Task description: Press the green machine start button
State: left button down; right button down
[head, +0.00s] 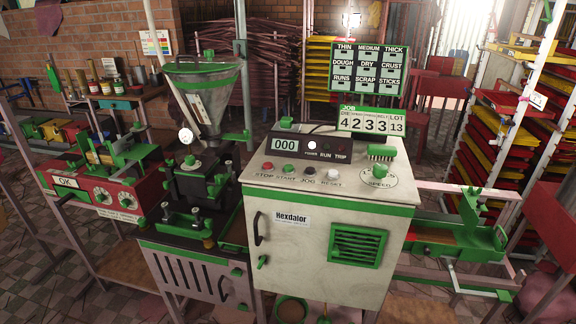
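The green start button (290,171) sits on the sloped top panel of the cream and green Hexdalor cabinet (292,239), above its START label. A red stop button (267,166) is just left of it. A black jog button (309,170) and a white reset button (333,174) are to its right. The display (285,144) reads 000, and the power lamp (312,145) beside it looks lit white. The start button is unobstructed in this view. Neither of my grippers shows in the head view.
A hopper extruder (207,100) stands directly left of the cabinet. A red machine (104,193) is farther left, and racks of trays (490,130) stand right.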

aim_at(289, 168)
jog(key=u, duration=1.95)
jog(key=i, duration=2.4)
jog(key=z, duration=3.35)
